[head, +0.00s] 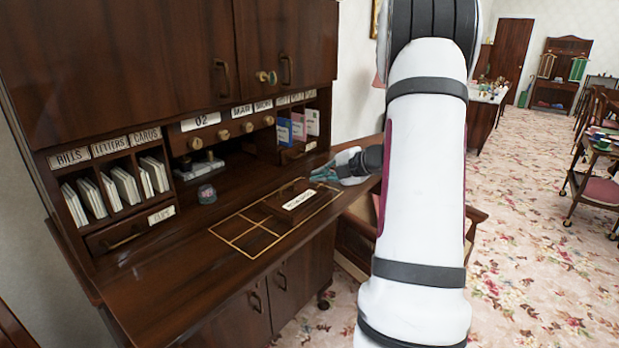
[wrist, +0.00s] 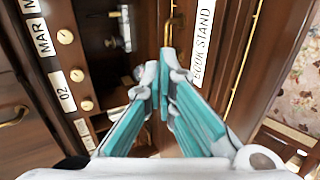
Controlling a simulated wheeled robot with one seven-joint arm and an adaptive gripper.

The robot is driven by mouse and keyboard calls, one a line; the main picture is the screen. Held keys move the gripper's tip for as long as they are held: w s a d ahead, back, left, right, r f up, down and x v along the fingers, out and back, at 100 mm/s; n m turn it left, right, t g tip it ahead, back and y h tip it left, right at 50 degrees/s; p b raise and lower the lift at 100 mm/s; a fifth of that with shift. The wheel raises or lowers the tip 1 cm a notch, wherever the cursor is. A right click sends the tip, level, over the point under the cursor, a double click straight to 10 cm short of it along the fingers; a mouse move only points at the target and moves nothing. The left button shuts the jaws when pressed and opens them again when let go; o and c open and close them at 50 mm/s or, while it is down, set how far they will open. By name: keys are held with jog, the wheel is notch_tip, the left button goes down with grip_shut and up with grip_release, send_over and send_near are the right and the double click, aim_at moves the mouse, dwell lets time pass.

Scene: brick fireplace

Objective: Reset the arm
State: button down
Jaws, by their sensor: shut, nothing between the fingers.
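My gripper (head: 318,174) is at the far right end of the brown writing desk (head: 150,290), just above the desk surface. Its teal fingers are together and hold nothing. In the wrist view the fingers (wrist: 165,75) point away from me, with a label reading BOOK STAND (wrist: 203,45) just to their right. My white arm hides part of the room in the head view.
Pigeonholes (head: 115,190) with envelopes stand at the desk's left. Small drawers with round knobs (head: 222,134) are above the writing surface. A dark round object (head: 207,194) sits on it. Gold lines (head: 240,235) mark its front part. Patterned carpet (head: 540,250) lies open at right.

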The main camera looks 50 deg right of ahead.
jog(key=shift+s+r, duration=0.15)
jog(key=shift+s, duration=0.15)
